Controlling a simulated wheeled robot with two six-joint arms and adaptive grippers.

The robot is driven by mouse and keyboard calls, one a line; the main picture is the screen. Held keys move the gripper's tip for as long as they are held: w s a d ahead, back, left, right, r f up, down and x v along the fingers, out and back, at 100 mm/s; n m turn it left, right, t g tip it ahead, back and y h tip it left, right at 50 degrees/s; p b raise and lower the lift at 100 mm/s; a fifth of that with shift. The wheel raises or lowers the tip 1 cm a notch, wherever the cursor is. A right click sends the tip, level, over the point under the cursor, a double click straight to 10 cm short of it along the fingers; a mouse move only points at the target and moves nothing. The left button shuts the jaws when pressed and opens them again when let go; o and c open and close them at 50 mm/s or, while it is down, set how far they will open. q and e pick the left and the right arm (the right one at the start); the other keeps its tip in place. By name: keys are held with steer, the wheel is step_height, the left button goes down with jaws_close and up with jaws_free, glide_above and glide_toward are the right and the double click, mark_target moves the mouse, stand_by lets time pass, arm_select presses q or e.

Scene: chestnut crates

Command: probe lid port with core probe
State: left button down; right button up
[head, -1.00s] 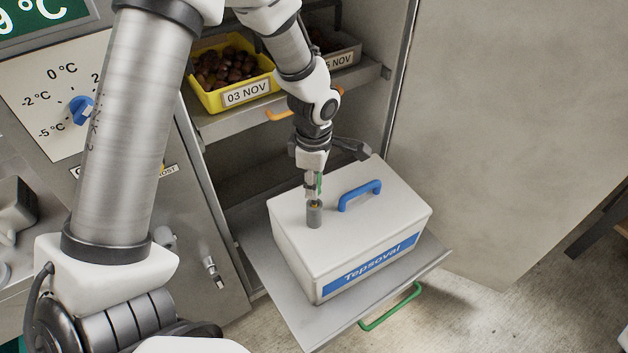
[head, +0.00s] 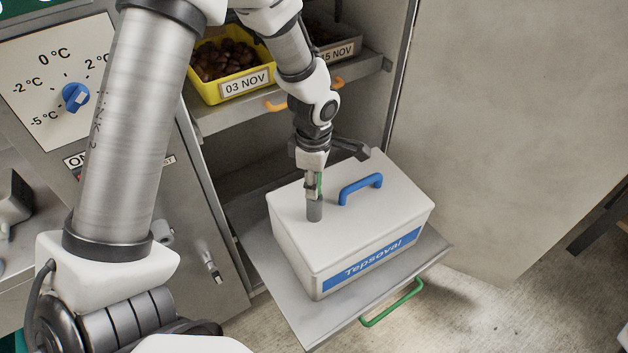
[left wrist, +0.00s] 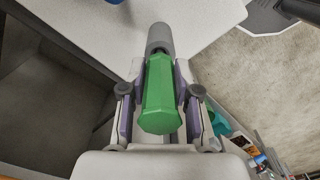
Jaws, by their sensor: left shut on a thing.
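The white crate (head: 290,262) with a blue label and a blue lid handle (head: 361,189) stands on a pulled-out grey shelf. A grey cylindrical port (head: 314,211) stands up from its lid. My left gripper (head: 313,184) is above the port, shut on the core probe, whose green handle (left wrist: 160,95) fills the space between the fingers in the left wrist view. The probe's lower end meets the port top, and its shaft is hidden, seemingly inside the port. The port also shows beyond the handle in the left wrist view (left wrist: 158,38). My right gripper is not in view.
A yellow crate (head: 243,91) of chestnuts labelled 03 NOV and a grey crate (head: 338,50) sit on the shelf above. The pulled-out shelf (head: 275,298) has a green handle (head: 392,303). A cabinet door (head: 500,130) stands open at right.

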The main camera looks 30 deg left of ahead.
arm_select(q)
steer(key=shift+f+b, duration=0.75)
steer(key=shift+f, duration=0.3)
steer(key=c, duration=0.8)
jaws_free()
steer(key=shift+o, duration=0.2)
step_height(320, 180, up, 12)
steer(key=shift+r, duration=0.1)
